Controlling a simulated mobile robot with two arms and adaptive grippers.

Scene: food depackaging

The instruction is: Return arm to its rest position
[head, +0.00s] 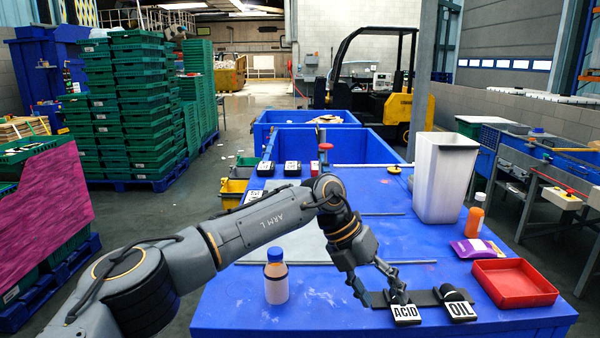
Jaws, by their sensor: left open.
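My left arm reaches in from the left across the blue table (330,310). My left gripper (378,290) points down near the table's front edge. Its fingers are apart, beside a black item labelled ACID (406,314). One finger overlaps the item's upper part in the picture, and I cannot tell whether they touch. A black item labelled OIL (459,308) lies just to the right. My right gripper does not show.
A bottle with a blue cap (276,283) stands left of the gripper, below my forearm. A red tray (512,284), a purple packet (478,250), an orange bottle (474,222) and a tall white bin (444,180) stand at right. Blue crates (383,147) are behind.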

